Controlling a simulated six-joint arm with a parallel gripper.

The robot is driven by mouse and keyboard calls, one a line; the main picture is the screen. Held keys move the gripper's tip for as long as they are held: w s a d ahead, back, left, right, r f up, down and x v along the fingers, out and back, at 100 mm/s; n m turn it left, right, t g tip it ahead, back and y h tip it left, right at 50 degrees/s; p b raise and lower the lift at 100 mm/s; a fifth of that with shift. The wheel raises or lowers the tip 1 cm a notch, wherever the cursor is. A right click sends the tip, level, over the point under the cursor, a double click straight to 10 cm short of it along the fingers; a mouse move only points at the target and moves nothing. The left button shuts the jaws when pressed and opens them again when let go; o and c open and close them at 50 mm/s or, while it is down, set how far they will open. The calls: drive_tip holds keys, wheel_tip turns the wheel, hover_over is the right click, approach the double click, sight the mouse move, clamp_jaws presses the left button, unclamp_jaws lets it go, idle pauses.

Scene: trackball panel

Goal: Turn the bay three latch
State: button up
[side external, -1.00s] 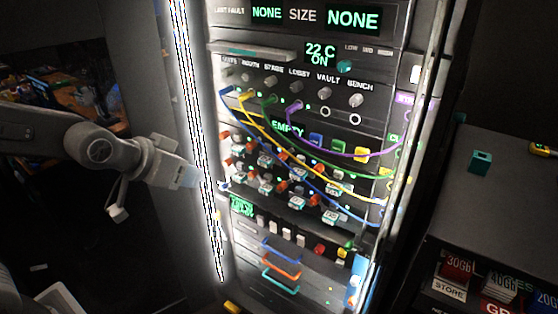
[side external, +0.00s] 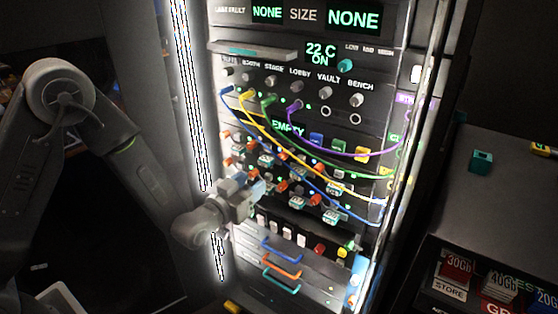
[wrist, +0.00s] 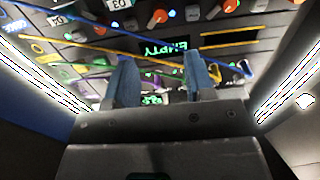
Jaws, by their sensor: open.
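The bays stand in rows on the lit rack panel, with white-and-teal numbered tags and orange-red latches (side external: 296,174). I cannot tell which is bay three in the side view. In the wrist view, the panel appears upside down. A tag that seems to read 03 (wrist: 117,5) is cut by the top edge, with an orange latch (wrist: 158,18) below and right of it. My gripper (side external: 254,190) is in front of the left part of the bay rows and hides some of them. In the wrist view my gripper (wrist: 160,75) is open with nothing between its fingers.
Blue, yellow, green and purple cables (side external: 335,153) hang across the panel, close in front of the bays. Switches and coloured handles (side external: 281,268) are below my gripper. A grey desk (side external: 510,190) with a teal block (side external: 481,161) stands at the right.

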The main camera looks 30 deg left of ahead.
sight(280, 159)
drive_tip(key=w, duration=1.2)
drive_tip(key=shift+w, duration=0.35)
drive_tip(key=shift+c, duration=0.5)
clamp_jaws()
